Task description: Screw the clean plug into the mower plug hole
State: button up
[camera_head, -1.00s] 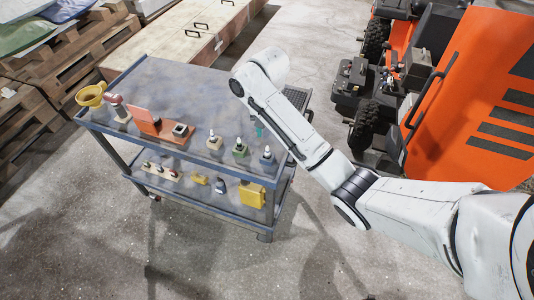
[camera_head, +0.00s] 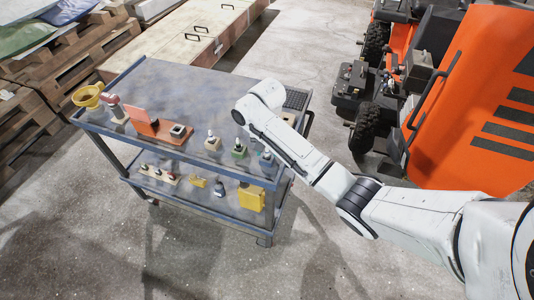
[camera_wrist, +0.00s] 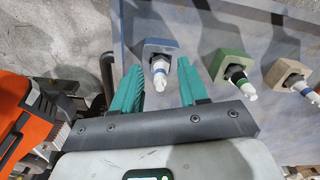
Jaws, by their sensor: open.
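Three plugs stand in blocks along the cart's front edge. In the wrist view they are a white plug with a blue band (camera_wrist: 160,76) in a blue-grey block (camera_wrist: 158,46), one with a dark band (camera_wrist: 240,80) in a green block (camera_wrist: 230,61), and a pale one (camera_wrist: 305,88) in a tan block (camera_wrist: 284,72). I cannot tell which is the clean plug. My gripper (camera_wrist: 160,70) is open, its teal fingers either side of the blue-banded plug in this view; contact is unclear.
The grey cart (camera_head: 180,85) also holds a yellow funnel (camera_head: 88,97) and an orange-brown stand (camera_head: 150,127). Its lower shelf holds small parts and a yellow container (camera_head: 251,197). Wooden crates (camera_head: 180,45) stand behind. Floor is open in front.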

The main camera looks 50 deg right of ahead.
grip_shut()
jog(key=shift+r, duration=0.1)
dwell(0.5)
